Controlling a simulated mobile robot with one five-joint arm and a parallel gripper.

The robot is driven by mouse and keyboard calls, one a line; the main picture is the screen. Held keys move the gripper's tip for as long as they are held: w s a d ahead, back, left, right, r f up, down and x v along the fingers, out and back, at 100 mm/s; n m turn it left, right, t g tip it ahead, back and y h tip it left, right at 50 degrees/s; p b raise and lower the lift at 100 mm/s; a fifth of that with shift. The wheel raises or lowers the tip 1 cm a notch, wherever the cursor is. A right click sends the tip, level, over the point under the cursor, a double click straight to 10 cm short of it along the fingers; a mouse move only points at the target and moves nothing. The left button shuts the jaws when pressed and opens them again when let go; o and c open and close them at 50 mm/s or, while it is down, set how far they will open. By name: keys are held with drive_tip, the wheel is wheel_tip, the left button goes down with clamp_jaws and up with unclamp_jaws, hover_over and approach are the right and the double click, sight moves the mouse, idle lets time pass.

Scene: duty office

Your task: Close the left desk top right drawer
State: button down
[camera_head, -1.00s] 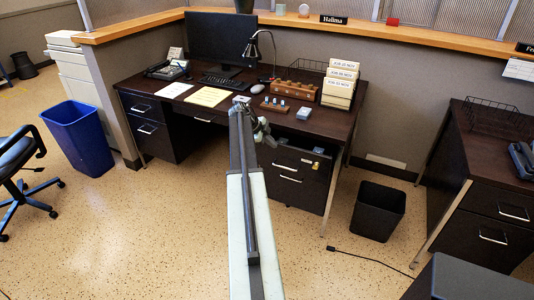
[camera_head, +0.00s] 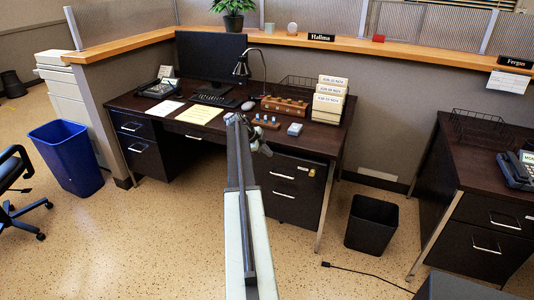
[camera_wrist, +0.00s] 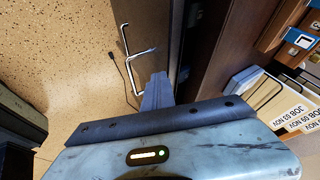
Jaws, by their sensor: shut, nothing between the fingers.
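The left desk (camera_head: 318,143) is dark brown and stands in the middle of the head view. Its top right drawer (camera_head: 287,166) has a dark front with a silver handle (camera_head: 283,176), and no open interior shows above the front. It looks shut or nearly shut; a small gap cannot be ruled out. The desk's drawer fronts also show edge-on in the wrist view, with silver handles (camera_wrist: 143,57). My gripper (camera_wrist: 157,90) is shut and empty, close to the drawer fronts. In the head view my arm covers the left part of the drawer stack.
A black bin (camera_head: 372,225) stands on the floor right of the desk, with a cable (camera_head: 370,274) in front. A second desk (camera_head: 480,175) is at the right. A blue bin (camera_head: 67,155) and a chair (camera_head: 15,185) are left. Speckled floor in front is clear.

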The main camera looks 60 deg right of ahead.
drive_tip(key=w+a+r+p, duration=0.3)
drive_tip(key=a+r+p, duration=0.5)
drive_tip(key=a, duration=0.1)
drive_tip(key=c, duration=1.9)
unclamp_jaws()
drive_tip(key=shift+w, duration=0.1)
drive_tip(key=shift+o, duration=0.6)
drive_tip(key=shift+d+n, duration=0.1)
drive_tip(key=shift+n, duration=0.3)
wheel_tip(320, 180, up, 3)
drive_tip(key=d+n+t+h+b, duration=0.1)
drive_tip(key=d+n+t+h, duration=0.2)
drive_tip(key=n, duration=1.1)
drive_tip(key=s+a+f+n+t+h+b, duration=0.1)
drive_tip(key=s+f+n+h+b, duration=0.2)
drive_tip(key=f+n+b, duration=0.7)
drive_tip(key=s+a+f+n+t+h+b, duration=0.1)
drive_tip(key=s+f+n+h+b, duration=0.2)
drive_tip(key=s+f+n+b, duration=0.5)
wheel_tip(320, 180, down, 2)
drive_tip(key=n+b, duration=0.1)
drive_tip(key=b, duration=1.1)
drive_tip(key=shift+a+n+h, duration=0.2)
drive_tip(key=shift+n+h, duration=0.1)
drive_tip(key=shift+n, duration=0.1)
